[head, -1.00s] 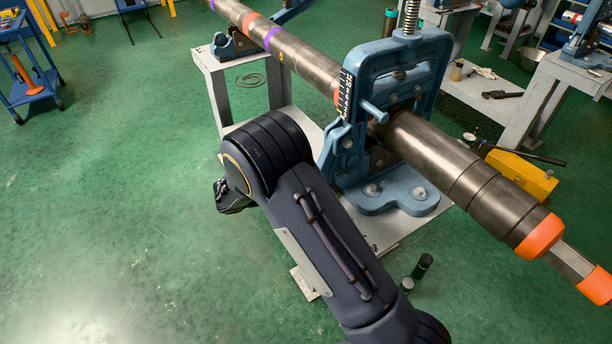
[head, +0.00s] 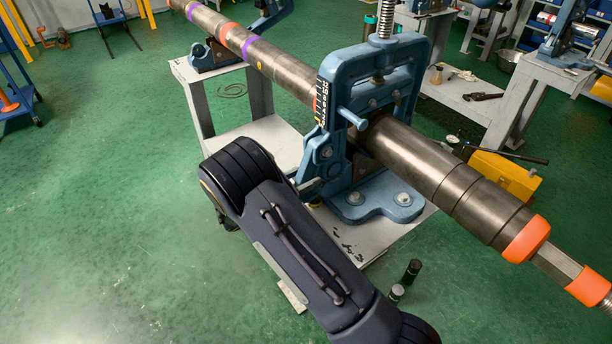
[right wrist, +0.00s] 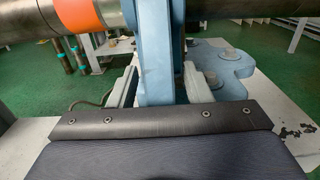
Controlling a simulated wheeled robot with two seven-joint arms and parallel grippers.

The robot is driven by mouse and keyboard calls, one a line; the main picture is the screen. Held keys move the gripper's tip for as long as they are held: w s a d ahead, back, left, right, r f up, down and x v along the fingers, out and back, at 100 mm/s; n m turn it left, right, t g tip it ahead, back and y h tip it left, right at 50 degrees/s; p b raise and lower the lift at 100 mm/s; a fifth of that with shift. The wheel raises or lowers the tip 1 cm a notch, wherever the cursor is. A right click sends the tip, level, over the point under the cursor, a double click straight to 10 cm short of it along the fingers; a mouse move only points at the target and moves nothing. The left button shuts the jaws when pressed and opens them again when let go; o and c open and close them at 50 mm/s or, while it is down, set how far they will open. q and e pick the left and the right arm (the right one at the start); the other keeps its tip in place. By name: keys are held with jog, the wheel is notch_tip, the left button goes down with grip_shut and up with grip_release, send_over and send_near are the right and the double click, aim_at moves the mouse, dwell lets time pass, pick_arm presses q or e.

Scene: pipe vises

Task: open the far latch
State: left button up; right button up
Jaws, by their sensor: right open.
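The near blue pipe vise (head: 405,62) stands upright around a long steel pipe (head: 410,158). A blue bolted link (head: 322,152) is at the left foot of its frame. The far blue vise (head: 208,54) holds the pipe at the upper left. I cannot make out which part is the far latch. My right gripper (right wrist: 158,88) is open, with its pale fingers on either side of a blue upright of the near vise; contact is unclear. In the head view my dark right arm hides most of it; one grey finger shows beside the vise foot. My left gripper is not in view.
The vises stand on white stands (head: 358,240). A yellow box (head: 500,172) lies right of the near vise under the pipe. Small dark cans (head: 411,270) stand on the green floor near the front.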

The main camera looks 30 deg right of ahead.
jog(key=shift+d, duration=0.3)
jog(key=shift+c, duration=0.4)
grip_shut()
